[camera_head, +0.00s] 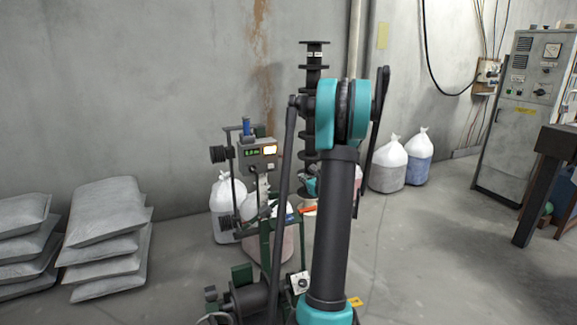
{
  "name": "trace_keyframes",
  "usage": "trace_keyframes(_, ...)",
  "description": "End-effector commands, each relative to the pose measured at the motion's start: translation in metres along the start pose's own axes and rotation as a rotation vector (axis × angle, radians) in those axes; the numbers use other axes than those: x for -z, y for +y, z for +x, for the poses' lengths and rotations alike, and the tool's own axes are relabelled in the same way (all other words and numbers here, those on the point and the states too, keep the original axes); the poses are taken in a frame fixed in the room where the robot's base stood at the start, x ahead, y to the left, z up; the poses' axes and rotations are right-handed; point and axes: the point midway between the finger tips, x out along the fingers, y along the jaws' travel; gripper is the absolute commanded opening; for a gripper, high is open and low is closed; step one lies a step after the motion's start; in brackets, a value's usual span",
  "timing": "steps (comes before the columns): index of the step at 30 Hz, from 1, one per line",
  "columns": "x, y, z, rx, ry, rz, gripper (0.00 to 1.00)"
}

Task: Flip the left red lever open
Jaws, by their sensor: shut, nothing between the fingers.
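A small orange-red piece (308,209), possibly a red lever, shows at the top of the green stand (266,240), just left of my upright arm link. I cannot make out a second red lever or whether it is open or shut. My gripper (300,193) is small and mostly hidden behind my own arm, beside the stand's top. Its fingers are shut with nothing between them. I cannot tell whether it touches the orange-red piece.
A grey machine head with a lit display (257,153) stands above the green stand. A dark ribbed column (314,75) rises behind. White bags (388,172) stand by the wall, grey sacks (108,210) at left. A control cabinet (525,110) and dark table (557,142) are at right.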

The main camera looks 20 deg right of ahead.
Motion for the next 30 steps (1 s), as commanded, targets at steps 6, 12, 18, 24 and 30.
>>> trace_keyframes(6, 0.000, 0.001, 0.008, -0.002, 0.000, -0.002, 0.00)
trace_keyframes(12, 0.000, 0.001, 0.039, -0.004, 0.000, -0.001, 0.00)
trace_keyframes(18, 0.000, 0.002, 0.079, -0.004, 0.001, -0.003, 0.00)
trace_keyframes(24, -0.013, 0.001, 0.104, -0.002, 0.000, -0.002, 0.00)
trace_keyframes(30, -0.033, 0.001, 0.109, -0.001, 0.001, -0.003, 0.00)
